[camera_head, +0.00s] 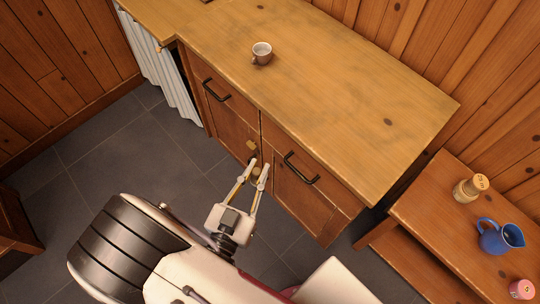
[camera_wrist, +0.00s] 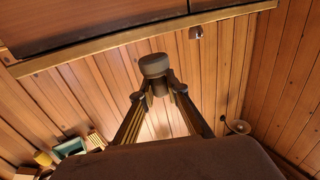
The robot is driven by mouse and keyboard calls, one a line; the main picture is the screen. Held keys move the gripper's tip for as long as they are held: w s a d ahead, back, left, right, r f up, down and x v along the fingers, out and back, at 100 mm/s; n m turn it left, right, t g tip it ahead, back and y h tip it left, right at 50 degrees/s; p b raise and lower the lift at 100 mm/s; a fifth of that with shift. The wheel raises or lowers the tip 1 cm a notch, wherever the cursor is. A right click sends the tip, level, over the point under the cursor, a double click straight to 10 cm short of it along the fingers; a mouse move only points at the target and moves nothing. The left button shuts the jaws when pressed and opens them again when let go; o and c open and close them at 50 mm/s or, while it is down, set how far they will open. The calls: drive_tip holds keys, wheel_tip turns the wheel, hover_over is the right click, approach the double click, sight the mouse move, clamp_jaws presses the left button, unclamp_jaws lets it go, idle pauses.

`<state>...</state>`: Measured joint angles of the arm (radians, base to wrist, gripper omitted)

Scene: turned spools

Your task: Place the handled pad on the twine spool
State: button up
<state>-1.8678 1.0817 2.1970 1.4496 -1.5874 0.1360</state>
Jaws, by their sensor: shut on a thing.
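In the wrist view my gripper (camera_wrist: 160,95) is shut on the handled pad (camera_wrist: 153,65), a dull grey-brown round piece with a narrower part between the fingertips. In the head view my gripper (camera_head: 258,163) is over the floor in front of the cabinet doors. A pale spool with a tan top, which looks like the twine spool (camera_head: 464,192), stands upright on the low wooden side table at the right, well apart from my gripper.
A blue jug (camera_head: 494,238) stands close to the spool on the side table (camera_head: 420,207), with a pink round item (camera_head: 522,289) nearer the corner. A cup (camera_head: 262,53) sits on the counter (camera_head: 330,95). Cabinet handles (camera_head: 301,168) jut out near my gripper.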

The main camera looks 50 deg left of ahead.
sight(256, 171)
drive_tip(key=shift+r, duration=0.1)
wheel_tip(256, 171, up, 11)
drive_tip(key=w+d+m+h, duration=0.1)
drive_tip(key=w+m+h, duration=0.1)
drive_tip(key=w, duration=1.7)
drive_tip(key=w+d+m+t+h, duration=0.1)
drive_tip(key=w+d, duration=0.4)
drive_tip(key=w, duration=0.3)
drive_tip(key=w+d+h, duration=0.1)
drive_tip(key=w+d, duration=0.3)
drive_tip(key=w, duration=0.4)
drive_tip(key=w+d+m+h, duration=0.1)
drive_tip(key=w+d, duration=0.4)
drive_tip(key=d, duration=0.6)
drive_tip(key=w+d+h, duration=0.1)
drive_tip(key=w+d, duration=0.5)
drive_tip(key=d, duration=0.6)
drive_tip(key=w+d+m+h, duration=0.1)
drive_tip(key=w+d, duration=0.4)
drive_tip(key=d, duration=0.6)
wheel_tip(256, 171, down, 11)
drive_tip(key=shift+w+r+t, duration=0.15)
drive_tip(key=shift+t, duration=0.15)
drive_tip(key=shift+f, duration=2.9)
